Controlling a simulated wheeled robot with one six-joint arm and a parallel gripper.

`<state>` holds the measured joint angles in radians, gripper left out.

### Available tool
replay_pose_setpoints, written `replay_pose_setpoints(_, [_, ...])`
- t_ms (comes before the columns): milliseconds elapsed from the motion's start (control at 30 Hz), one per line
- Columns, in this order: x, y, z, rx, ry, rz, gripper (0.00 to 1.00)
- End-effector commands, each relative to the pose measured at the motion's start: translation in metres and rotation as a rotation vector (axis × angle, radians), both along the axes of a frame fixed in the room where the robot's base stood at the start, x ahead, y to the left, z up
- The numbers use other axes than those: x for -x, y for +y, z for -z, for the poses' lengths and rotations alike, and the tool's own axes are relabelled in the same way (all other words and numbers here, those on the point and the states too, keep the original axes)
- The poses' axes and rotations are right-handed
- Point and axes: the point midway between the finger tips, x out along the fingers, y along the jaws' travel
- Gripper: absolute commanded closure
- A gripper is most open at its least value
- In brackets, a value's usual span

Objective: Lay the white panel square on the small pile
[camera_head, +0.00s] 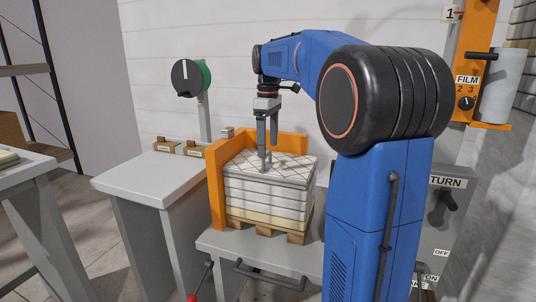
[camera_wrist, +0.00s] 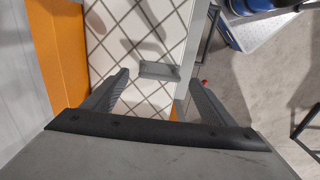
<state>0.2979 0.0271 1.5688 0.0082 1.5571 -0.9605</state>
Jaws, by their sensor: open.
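A pile of white panels (camera_head: 268,197) stands on a wooden pallet inside an orange corner guard (camera_head: 216,190). The top white panel (camera_head: 292,166) has a dark diamond grid and lies flat, roughly in line with the pile's edges. It fills the middle of the wrist view (camera_wrist: 140,35). A grey handle (camera_wrist: 159,70) sits on the panel. My gripper (camera_head: 266,166) points down over the panel, jaws open, its fingers on either side of the handle in the wrist view (camera_wrist: 158,76). I cannot tell whether the fingers touch the panel.
A grey control box (camera_head: 447,210) and orange film holder (camera_head: 475,70) are at the right. The orange guard closes the pile's left and back sides.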

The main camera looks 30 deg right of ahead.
Motion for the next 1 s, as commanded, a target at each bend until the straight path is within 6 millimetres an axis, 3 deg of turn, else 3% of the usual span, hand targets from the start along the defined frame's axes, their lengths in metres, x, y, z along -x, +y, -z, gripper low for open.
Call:
replay_pose_setpoints(200, [-0.001,-0.001,-0.041,0.000,-0.003,0.000,0.22])
replay_pose_setpoints(433, [-0.001,-0.001,-0.066,0.001,-0.002,0.000,0.22])
replay_pose_setpoints(767, [0.002,0.002,-0.070,0.001,-0.003,0.004,0.22])
replay_pose_setpoints(867, [0.013,0.011,-0.067,0.006,-0.017,0.026,0.22])
replay_pose_setpoints(1000, [0.042,0.035,-0.055,0.015,-0.057,0.089,0.22])
